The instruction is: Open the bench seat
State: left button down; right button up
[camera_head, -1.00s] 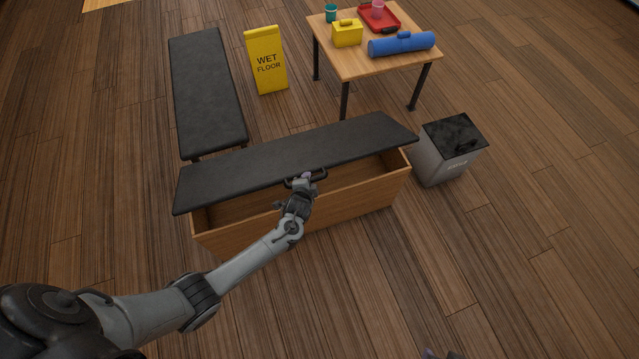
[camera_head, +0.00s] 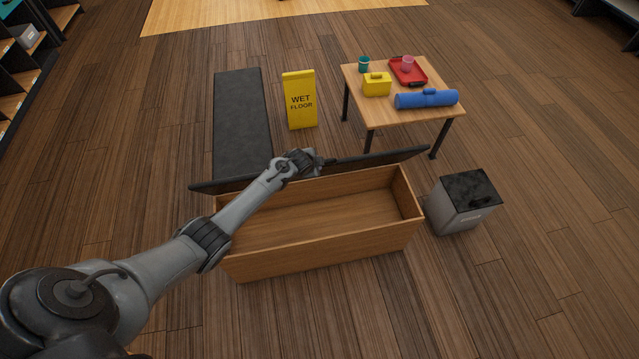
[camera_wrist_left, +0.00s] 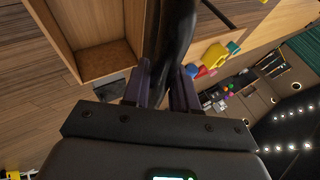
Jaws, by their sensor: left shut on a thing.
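The bench (camera_head: 325,252) is a long wooden box with its black padded seat (camera_head: 385,158) swung up at the back edge. The seat shows nearly edge-on, tilted steeply, and the box's bare interior is open to view. My left gripper (camera_head: 322,163) is at the middle of the seat's raised edge, shut on the seat handle, which is mostly hidden by the gripper. In the left wrist view, the two fingers of the left gripper (camera_wrist_left: 163,85) stand either side of a dark part, with the wooden box at upper left. My right gripper is out of view.
A second black bench (camera_head: 241,115) and a yellow wet floor sign (camera_head: 300,100) stand behind. A table (camera_head: 408,112) at back right bears a blue roll, yellow box, red tray and cups. A grey bin (camera_head: 465,205) stands just right of the box. The front floor is clear.

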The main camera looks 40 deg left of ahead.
pick_arm(q)
jog(key=shift+w+a+r, duration=0.35)
jog(key=shift+w+a, duration=0.15)
jog(key=shift+a, duration=0.2)
jog(key=shift+w+a+r, duration=0.35)
jog(key=shift+w+a, duration=0.1)
jog(key=shift+a, duration=0.25)
jog(key=c, duration=1.3)
grip_release()
jog(key=shift+c, duration=0.2)
jog(key=o, duration=0.4)
jog(key=shift+w, duration=0.15)
jog(key=shift+c, duration=0.2)
jog(key=shift+r, duration=0.1)
